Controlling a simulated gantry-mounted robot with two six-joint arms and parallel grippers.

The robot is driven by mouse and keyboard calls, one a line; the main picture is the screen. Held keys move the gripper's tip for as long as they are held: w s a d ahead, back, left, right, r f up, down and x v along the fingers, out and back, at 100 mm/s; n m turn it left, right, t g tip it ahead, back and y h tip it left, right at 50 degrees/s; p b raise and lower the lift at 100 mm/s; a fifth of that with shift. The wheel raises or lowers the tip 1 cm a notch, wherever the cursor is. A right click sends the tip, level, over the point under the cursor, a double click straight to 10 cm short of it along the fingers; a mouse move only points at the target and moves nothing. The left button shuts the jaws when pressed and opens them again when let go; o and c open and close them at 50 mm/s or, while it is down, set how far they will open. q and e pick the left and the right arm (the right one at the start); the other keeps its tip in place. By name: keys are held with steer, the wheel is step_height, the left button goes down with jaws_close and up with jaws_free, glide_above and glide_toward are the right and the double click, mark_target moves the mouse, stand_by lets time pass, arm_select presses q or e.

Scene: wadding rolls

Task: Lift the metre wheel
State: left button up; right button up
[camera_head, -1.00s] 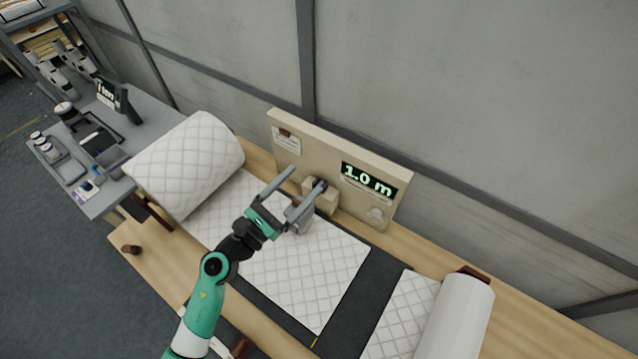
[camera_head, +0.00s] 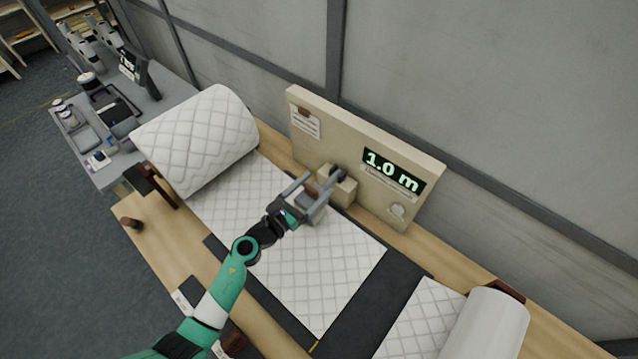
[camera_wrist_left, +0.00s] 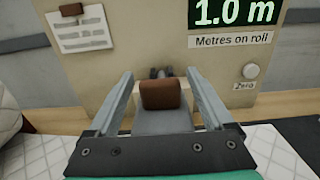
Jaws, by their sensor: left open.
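The metre wheel (camera_head: 314,208) is a grey body with a brown grip on top, mounted at the front of the beige panel (camera_head: 350,150) over the white quilted wadding (camera_head: 300,260). In the left wrist view its brown grip (camera_wrist_left: 162,95) and grey body (camera_wrist_left: 162,122) show in the middle. My left gripper (camera_head: 324,178) is open. In the left wrist view its fingers (camera_wrist_left: 159,74) stand on either side of the brown grip, with gaps showing on both sides. The wheel's underside is hidden. My right gripper is out of view.
The panel's display (camera_head: 393,171) reads 1.0 m. A thick wadding roll (camera_head: 195,140) lies at the left and a smaller roll (camera_head: 485,325) at the right. A black strip (camera_head: 375,305) separates the wadding sheets. A grey side table (camera_head: 180,88) stands at far left.

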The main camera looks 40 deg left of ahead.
arm_select(q)
steer(key=shift+w, duration=1.1)
jaws_close()
